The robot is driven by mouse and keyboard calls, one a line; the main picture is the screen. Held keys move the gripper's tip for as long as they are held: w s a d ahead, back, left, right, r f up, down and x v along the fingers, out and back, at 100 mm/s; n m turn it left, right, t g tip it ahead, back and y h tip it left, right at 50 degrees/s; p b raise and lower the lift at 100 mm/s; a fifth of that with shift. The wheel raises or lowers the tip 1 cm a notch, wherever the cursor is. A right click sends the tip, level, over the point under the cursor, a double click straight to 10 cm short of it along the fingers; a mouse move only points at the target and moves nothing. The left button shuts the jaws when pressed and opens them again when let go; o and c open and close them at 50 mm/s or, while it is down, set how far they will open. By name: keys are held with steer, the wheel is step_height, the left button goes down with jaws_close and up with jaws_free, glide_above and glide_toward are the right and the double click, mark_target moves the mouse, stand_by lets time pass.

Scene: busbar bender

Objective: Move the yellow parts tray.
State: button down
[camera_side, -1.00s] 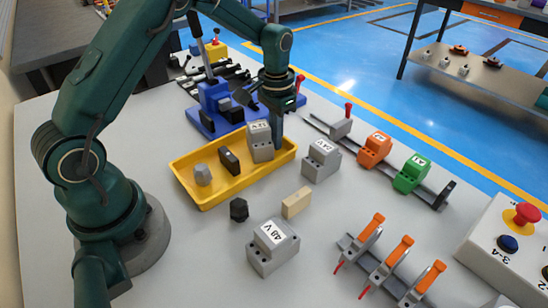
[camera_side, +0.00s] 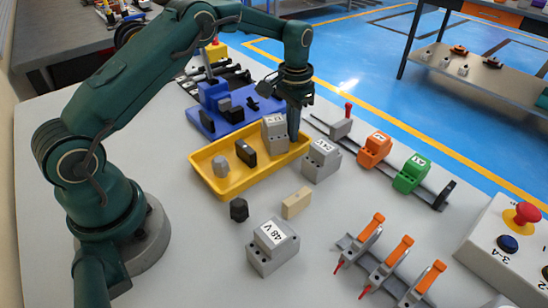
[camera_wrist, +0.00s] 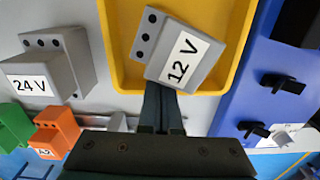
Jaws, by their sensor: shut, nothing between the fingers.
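The yellow parts tray (camera_side: 265,174) lies flat on the table and also shows in the wrist view (camera_wrist: 128,75). It holds a grey 12 V block (camera_side: 274,135), a black block (camera_side: 246,152) and a grey hexagonal piece (camera_side: 220,166). My gripper (camera_side: 293,136) is shut and empty, pointing down at the tray's right end beside the 12 V block. In the wrist view my shut fingers (camera_wrist: 159,92) overlap the tray's end wall, close to the 12 V block (camera_wrist: 178,50). I cannot tell whether they touch the wall or the block.
A grey 24 V block (camera_side: 321,160) stands just right of the tray, with a narrow gap. The blue bender base (camera_side: 236,121) is close behind it. A 48 V block (camera_side: 273,247), a black hexagonal piece (camera_side: 239,209) and a beige block (camera_side: 296,203) stand in front.

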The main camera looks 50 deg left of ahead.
steer(key=shift+w, duration=0.4)
steer(key=shift+r, duration=2.6)
